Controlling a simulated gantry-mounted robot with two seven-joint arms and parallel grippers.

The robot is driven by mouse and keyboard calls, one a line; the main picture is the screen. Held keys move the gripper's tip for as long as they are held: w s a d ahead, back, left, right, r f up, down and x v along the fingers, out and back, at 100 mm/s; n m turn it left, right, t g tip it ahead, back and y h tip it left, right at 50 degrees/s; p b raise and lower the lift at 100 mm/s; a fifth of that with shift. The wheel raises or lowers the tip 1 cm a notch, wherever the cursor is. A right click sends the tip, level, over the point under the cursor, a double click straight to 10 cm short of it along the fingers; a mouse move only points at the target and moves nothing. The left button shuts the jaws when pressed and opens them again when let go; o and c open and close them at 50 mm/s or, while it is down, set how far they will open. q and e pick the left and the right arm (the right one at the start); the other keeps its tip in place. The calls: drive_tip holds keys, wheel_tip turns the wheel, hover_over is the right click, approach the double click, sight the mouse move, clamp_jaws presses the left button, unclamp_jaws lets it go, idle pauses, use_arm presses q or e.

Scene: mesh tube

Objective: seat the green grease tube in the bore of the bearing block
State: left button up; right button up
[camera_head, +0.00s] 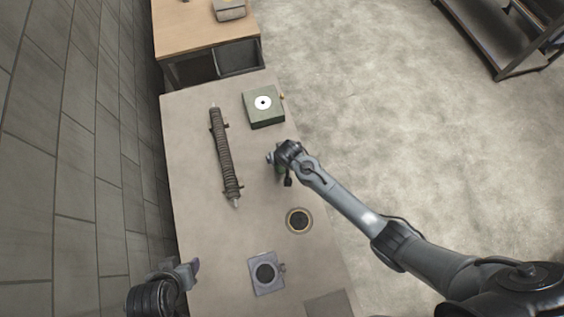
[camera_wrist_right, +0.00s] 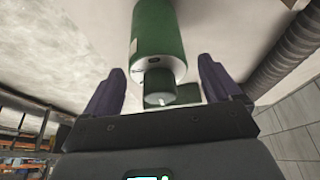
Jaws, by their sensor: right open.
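The green grease tube (camera_wrist_right: 158,30) fills the top middle of the right wrist view, its pale end cap and dark nozzle facing the camera. In the head view only a bit of green (camera_head: 280,170) shows below my right gripper (camera_head: 283,180). That gripper is open; in its wrist view the two purple fingers (camera_wrist_right: 160,72) stand apart on either side of the tube's near end. A grey square block with a dark round bore (camera_head: 257,288), seemingly the bearing block, lies near the table's front. My left gripper (camera_head: 190,271) is at the table's left edge, its opening unclear.
A long ribbed shaft (camera_head: 224,155) lies along the table's left side. A green box with a white disc (camera_head: 264,120) stands at the back. A dark ring with a tan rim (camera_head: 299,221) lies between my right gripper and the bored block. The tiled wall (camera_head: 75,150) is close on the left.

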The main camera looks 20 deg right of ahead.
drive_tip(key=c, duration=1.6)
drive_tip(key=shift+r, duration=0.1)
